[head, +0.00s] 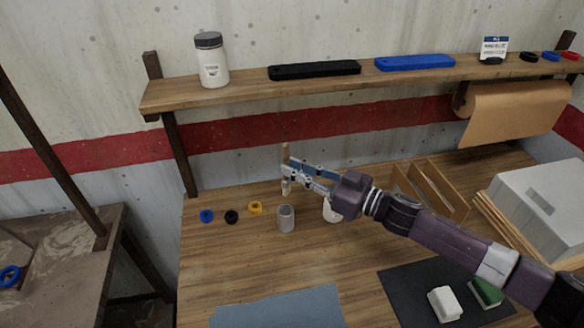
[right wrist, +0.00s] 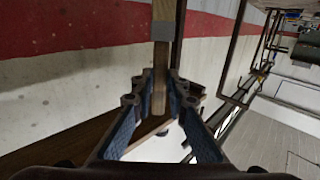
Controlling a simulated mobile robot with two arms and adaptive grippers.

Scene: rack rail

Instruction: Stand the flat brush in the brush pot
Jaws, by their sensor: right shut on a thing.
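The flat brush (head: 286,188) is upright in the head view, with its brown bristle end up and pale wooden handle down. My right gripper (head: 289,175) is shut on the handle. In the right wrist view the brush (right wrist: 162,34) shows its grey ferrule above the fingers (right wrist: 162,105). The brush pot (head: 286,219), a grey cylinder, stands on the bench just below the brush in the picture. The handle's lower end appears above the pot's rim, apart from it. My left gripper is not in view.
A white container (head: 331,212) stands right of the pot, partly hidden by my right gripper. Blue, black and yellow rings (head: 255,208) lie to the left. A wooden divider rack (head: 430,190) and a grey box (head: 540,208) stand at right. A shelf (head: 250,84) runs above.

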